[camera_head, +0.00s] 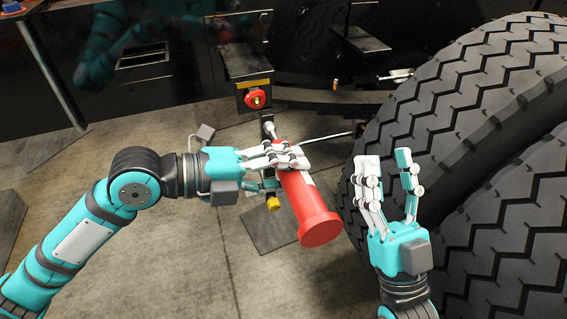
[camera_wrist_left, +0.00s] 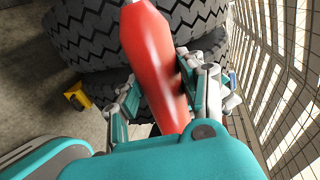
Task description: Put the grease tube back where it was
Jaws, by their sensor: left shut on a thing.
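The red tube also shows between the fingers in the left wrist view (camera_wrist_left: 150,62). My right gripper (camera_head: 388,178) is open and empty, fingers pointing up, in front of the tyre. Part of the tube is hidden by my left fingers.
Large black tyres (camera_head: 470,110) fill the right side, close to my right gripper. A post with a red button (camera_head: 256,99) stands behind the tube. A yellow-tipped part (camera_head: 273,203) sits below my left gripper. Concrete floor (camera_head: 170,260) is open at the lower left.

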